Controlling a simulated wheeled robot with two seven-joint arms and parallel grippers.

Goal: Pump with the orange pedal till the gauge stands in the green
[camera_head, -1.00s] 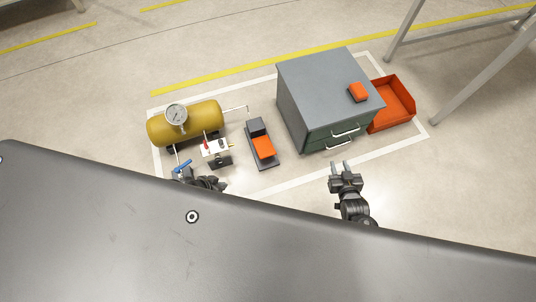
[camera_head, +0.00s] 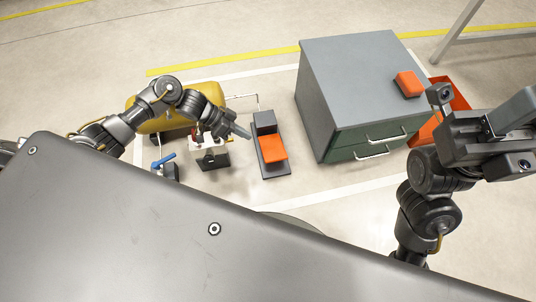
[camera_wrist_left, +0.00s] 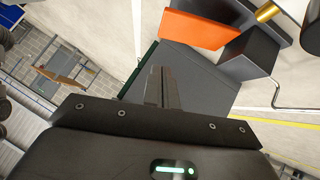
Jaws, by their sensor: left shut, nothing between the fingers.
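The orange pedal (camera_head: 271,148) sits on a dark base on the floor, between the yellow tank (camera_head: 150,124) and the grey cabinet. It also shows at the top of the left wrist view (camera_wrist_left: 200,29). My left gripper (camera_head: 243,131) is shut and empty, just left of the pedal and apart from it in the picture. Its closed fingers also show in the left wrist view (camera_wrist_left: 160,88). My left arm covers the gauge on the tank, so its needle is hidden. My right gripper (camera_head: 500,130) is raised at the right; its finger opening is unclear.
A grey cabinet (camera_head: 350,80) with green drawers stands right of the pedal, with an orange block (camera_head: 409,84) on top. A red bin (camera_head: 455,95) is behind my right arm. A white block (camera_head: 210,145) and a blue-handled valve (camera_head: 163,160) lie left of the pedal.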

